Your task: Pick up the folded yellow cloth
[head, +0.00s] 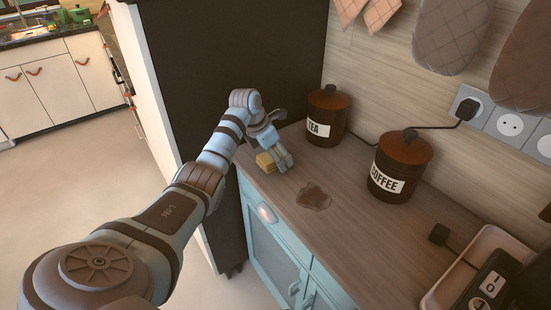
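The folded yellow cloth (265,162) is a small block near the far left corner of the wooden counter. My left gripper (281,158) reaches down right beside it, with its fingers close against the cloth's right side. The fingers overlap from this angle, so I cannot tell whether they are open or shut, or whether they touch the cloth. My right gripper is not in view.
A brown stain (313,197) lies on the counter (345,240) in front of the cloth. A TEA canister (327,117) and a COFFEE canister (400,166) stand behind. A pale appliance (465,270) is at the right. A dark tall panel (215,70) borders the counter's left end.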

